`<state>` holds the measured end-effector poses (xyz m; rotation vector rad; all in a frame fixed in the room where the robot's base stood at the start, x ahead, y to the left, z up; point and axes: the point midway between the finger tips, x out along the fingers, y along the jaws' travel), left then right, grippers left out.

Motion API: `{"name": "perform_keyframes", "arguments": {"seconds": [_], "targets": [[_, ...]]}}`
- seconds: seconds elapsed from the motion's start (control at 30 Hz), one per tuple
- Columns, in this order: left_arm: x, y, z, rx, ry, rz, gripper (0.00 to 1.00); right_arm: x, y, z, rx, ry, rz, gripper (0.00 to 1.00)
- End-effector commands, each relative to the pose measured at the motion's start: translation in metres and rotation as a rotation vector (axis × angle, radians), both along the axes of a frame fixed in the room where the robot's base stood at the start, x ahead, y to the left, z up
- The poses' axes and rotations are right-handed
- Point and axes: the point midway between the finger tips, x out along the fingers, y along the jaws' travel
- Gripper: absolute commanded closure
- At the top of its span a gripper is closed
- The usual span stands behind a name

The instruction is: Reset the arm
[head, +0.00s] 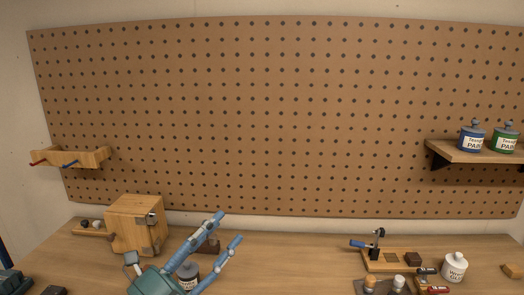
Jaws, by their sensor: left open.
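My left gripper (230,227) is in the lower middle-left of the head view, above the workbench. It has a teal body and two blue fingers, which point up and to the right. The fingers are spread apart, and nothing shows held between them. A dark jar (187,272) and a dark brown block (210,246) show behind and between the fingers, partly hidden by them. I cannot tell how far they are from the fingers. My right gripper is not in view.
A wooden box (135,224) stands left of the gripper on the workbench (300,262). At right are a toggle clamp on a board (400,266) and a white glue jar (454,267). A shelf (470,152) holds two paint cans. The bench's middle looks clear.

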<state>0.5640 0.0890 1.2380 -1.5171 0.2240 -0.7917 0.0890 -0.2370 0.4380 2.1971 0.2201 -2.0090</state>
Motion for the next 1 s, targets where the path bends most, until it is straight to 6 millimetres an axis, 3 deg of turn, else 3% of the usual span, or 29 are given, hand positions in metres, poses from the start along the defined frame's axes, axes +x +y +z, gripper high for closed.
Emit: {"name": "perform_keyframes", "arguments": {"seconds": [0.07, 0.17, 0.2, 0.27, 0.4, 0.5, 0.6, 0.8, 1.0], "targets": [[0.009, 0.041, -0.014, -0.244, 0.151, 0.145, 0.53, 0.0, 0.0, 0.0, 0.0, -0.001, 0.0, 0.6], [0.011, 0.095, -0.061, -0.506, 0.376, 0.341, 0.53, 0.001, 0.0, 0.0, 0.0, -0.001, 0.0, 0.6], [0.007, 0.113, -0.087, -0.589, 0.469, 0.414, 0.53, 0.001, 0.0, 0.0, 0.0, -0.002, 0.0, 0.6], [-0.004, 0.134, -0.126, -0.693, 0.605, 0.517, 0.53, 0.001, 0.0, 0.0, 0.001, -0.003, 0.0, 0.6], [-0.053, 0.158, -0.218, -0.87, 0.92, 0.726, 0.53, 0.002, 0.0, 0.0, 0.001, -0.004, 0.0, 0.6], [-0.1, 0.16, -0.273, -0.949, 1.134, 0.848, 0.53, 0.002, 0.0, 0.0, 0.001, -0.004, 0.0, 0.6], [-0.143, 0.154, -0.31, -0.994, 1.308, 0.937, 0.53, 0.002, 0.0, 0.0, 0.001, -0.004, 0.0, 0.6], [-0.217, 0.136, -0.352, -1.031, 1.573, 1.054, 0.53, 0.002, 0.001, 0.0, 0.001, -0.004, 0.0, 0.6], [-0.281, 0.115, -0.373, -1.035, 1.793, 1.133, 0.53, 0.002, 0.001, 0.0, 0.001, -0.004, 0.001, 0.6]]}}
